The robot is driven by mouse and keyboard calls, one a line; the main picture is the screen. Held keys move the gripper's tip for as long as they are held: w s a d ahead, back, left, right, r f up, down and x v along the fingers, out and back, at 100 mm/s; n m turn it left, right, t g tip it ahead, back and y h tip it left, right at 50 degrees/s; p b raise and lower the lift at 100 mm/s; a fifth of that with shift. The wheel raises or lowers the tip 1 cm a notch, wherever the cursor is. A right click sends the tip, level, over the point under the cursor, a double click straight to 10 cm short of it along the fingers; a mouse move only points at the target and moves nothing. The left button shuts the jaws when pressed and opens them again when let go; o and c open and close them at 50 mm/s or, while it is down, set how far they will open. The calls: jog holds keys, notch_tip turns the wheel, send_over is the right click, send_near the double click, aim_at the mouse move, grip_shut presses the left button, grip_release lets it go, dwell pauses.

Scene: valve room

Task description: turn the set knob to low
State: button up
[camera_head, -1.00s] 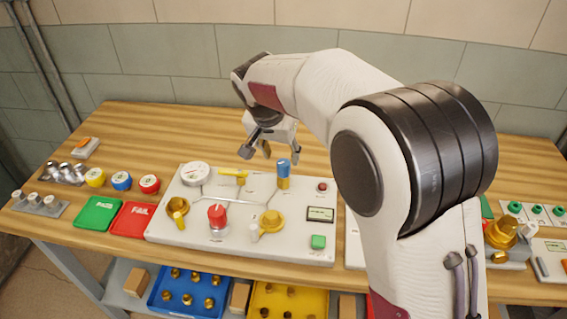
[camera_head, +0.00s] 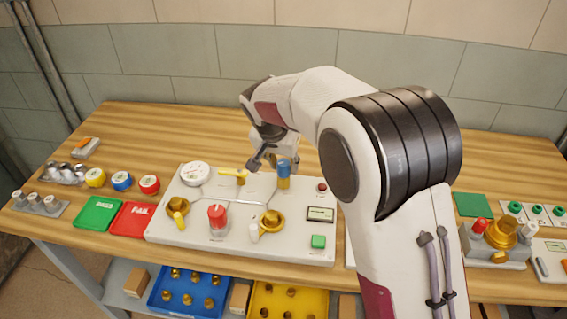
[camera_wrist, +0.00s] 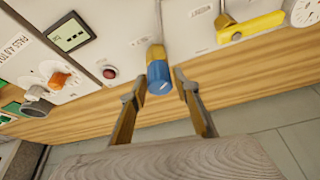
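A blue knob (camera_head: 284,168) with a brass-coloured stem stands at the back of the white valve panel (camera_head: 180,232). In the wrist view the blue knob (camera_wrist: 159,77) shows a small white mark on its cap. I cannot read a label naming it the set knob. My gripper (camera_wrist: 157,88) is open, with one finger on each side of the knob's free end in that view; contact cannot be made out. In the head view my gripper (camera_head: 268,162) is beside the knob, partly hidden by my arm. A red knob (camera_head: 217,215) stands at the panel's front.
A yellow lever (camera_head: 233,173), a gauge (camera_head: 195,174), brass valves (camera_head: 271,222), a red button (camera_head: 321,187) and a display (camera_head: 321,214) share the panel. Green (camera_head: 98,213) and red (camera_head: 133,219) trays lie to its left. The bench behind is clear.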

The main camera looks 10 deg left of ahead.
jog(key=c, duration=0.5)
jog(key=shift+n+y, duration=0.3)
jog(key=shift+n, duration=0.6)
jog(key=shift+n+y, duration=0.6)
jog(key=shift+n, duration=0.8)
jog(key=shift+n+g+y, duration=0.4)
jog(key=shift+n+y, duration=0.3)
jog(key=shift+n, duration=1.2)
jog(key=shift+f+n, duration=0.1)
jog(key=shift+n, duration=0.4)
jog(key=o, duration=1.1)
jog(key=shift+r, duration=0.2)
